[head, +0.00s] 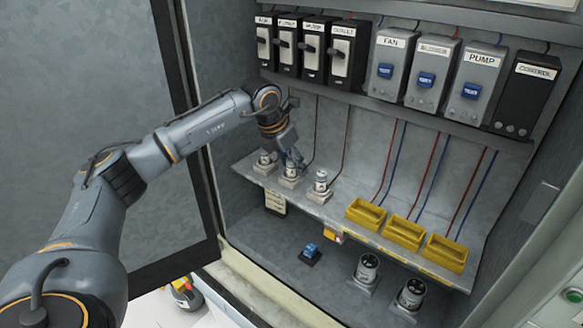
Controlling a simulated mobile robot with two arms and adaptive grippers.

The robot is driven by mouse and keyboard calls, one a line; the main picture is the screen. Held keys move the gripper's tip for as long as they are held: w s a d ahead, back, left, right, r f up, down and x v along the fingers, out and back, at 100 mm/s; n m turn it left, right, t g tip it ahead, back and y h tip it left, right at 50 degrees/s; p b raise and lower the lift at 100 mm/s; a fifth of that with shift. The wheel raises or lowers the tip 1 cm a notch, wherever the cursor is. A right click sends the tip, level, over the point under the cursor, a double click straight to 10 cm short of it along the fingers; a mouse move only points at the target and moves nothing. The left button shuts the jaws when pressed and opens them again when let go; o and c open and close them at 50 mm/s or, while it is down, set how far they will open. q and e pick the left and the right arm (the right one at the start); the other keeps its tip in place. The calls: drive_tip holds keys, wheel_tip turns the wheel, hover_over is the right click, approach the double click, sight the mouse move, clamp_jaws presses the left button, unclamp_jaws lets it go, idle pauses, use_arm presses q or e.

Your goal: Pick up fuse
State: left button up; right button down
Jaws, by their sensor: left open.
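Several small cylinders that look like fuses stand on white bases in a row on the cabinet's middle shelf: a left one (265,159), a middle one (290,171) and a right one (320,182). My left gripper (296,160) reaches in from the left and points down, just above and behind the middle one. It is open, and I see nothing held in it. I cannot tell whether its fingers touch that fuse. Two larger dark-and-white cylinders, one (367,268) left of the other (411,294), stand on the cabinet floor. My right gripper is not in view.
Yellow bins (404,233) line the shelf's right part. Labelled switch boxes (483,75) hang above, with red and blue wires running down. A blue switch (310,250) sits on the cabinet floor. The open door (90,110) stands left, behind my arm.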

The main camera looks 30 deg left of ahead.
use_arm(q)
drive_tip(key=shift+r, duration=0.1)
clamp_jaws()
